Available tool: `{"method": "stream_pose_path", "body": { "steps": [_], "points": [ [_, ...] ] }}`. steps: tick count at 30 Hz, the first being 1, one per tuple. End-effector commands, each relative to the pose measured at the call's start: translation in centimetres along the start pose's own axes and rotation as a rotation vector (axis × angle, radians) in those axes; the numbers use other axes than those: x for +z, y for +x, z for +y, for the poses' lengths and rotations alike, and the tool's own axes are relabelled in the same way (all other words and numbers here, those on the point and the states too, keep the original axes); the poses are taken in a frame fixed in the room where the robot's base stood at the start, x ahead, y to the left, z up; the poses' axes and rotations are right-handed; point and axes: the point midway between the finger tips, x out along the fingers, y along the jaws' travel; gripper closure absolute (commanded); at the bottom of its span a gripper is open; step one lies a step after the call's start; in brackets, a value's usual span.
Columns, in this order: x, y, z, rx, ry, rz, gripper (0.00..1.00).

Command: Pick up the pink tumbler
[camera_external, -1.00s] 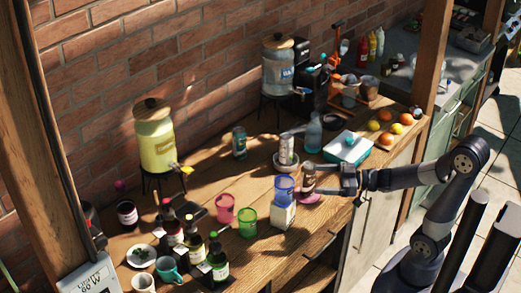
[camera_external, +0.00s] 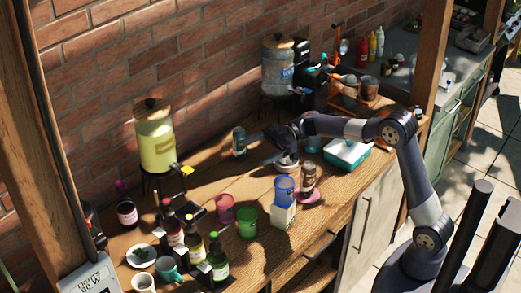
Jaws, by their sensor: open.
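The pink tumbler (camera_external: 225,209) stands upright on the wooden counter, left of the middle. A green tumbler (camera_external: 248,222) stands just to its right and nearer the front. A blue tumbler (camera_external: 284,188) sits on a white block (camera_external: 283,214) further right. My gripper (camera_external: 258,150) is open above the back half of the counter, behind and to the right of the pink tumbler and apart from it. Its jaws point left, close to a dark teal can (camera_external: 239,142) in the picture; whether they touch it I cannot tell.
A brown jar (camera_external: 308,179) stands on a pink coaster (camera_external: 307,197). A round dish (camera_external: 286,165) lies below my gripper, partly covered. Dark bottles (camera_external: 217,262) and a teal mug (camera_external: 169,269) crowd the front left. A yellow drink dispenser (camera_external: 155,140) stands behind.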

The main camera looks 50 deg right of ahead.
Motion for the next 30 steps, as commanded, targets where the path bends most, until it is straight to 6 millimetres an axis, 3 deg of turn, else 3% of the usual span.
{"method": "stream_pose_path", "body": {
  "steps": [6,19,24,30],
  "points": [
    [2.6,1.9,3.3,-0.146,0.011,-0.109,0.17],
    [6.5,3.1,5.8,-0.258,0.034,-0.257,0.17],
    [12.5,3.6,5.1,-0.257,0.041,-0.253,0.17],
    [15.9,4.0,4.8,-0.256,0.035,-0.251,0.17]
  ]
}}
